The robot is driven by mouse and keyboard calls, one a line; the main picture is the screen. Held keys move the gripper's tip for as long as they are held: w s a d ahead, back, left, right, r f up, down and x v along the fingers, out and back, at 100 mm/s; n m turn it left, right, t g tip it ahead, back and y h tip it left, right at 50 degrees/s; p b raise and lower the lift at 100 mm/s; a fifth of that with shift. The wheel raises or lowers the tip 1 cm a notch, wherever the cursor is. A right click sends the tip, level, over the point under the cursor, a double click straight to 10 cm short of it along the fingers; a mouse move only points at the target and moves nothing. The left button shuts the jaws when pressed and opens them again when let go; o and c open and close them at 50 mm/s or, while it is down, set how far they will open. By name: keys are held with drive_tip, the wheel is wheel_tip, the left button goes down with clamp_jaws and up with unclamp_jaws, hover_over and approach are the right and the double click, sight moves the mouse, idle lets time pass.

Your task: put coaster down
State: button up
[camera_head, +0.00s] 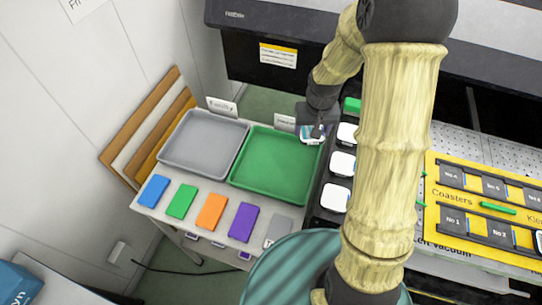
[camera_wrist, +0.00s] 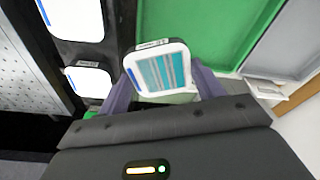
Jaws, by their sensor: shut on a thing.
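My gripper (camera_head: 316,126) is shut on a coaster. The coaster (camera_wrist: 160,70) is a rounded white square with a teal and grey striped face, held between two purple-grey fingers in the wrist view. In the head view the coaster (camera_head: 311,138) is small and partly covered by my gripper. It is near the back right corner of the green tray (camera_head: 262,172), close to the black rack of white squares. In the wrist view the green tray (camera_wrist: 195,30) lies behind and beside the coaster. I cannot tell its height above the tray.
A grey tray (camera_head: 203,140) stands left of the green one. White squares (camera_head: 340,163) sit in a black rack to the right. Several coloured blocks, including an orange one (camera_head: 212,211), line the front. A yellow coaster board (camera_head: 470,225) is at far right. The green tray looks empty.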

drive_tip(key=shift+w, duration=0.2)
drive_tip(key=shift+a+f, duration=0.25)
drive_tip(key=shift+a, duration=0.3)
drive_tip(key=s+a+f+m+b, duration=0.1)
drive_tip(key=a+f+m+b, duration=0.2)
drive_tip(key=a, duration=0.6)
drive_tip(key=shift+s+f+m+h+b, duration=0.25)
drive_tip(key=shift+f+m+h+b, duration=0.2)
drive_tip(key=shift+m, duration=0.25)
drive_tip(key=shift+r, duration=0.1)
drive_tip(key=shift+s, duration=0.1)
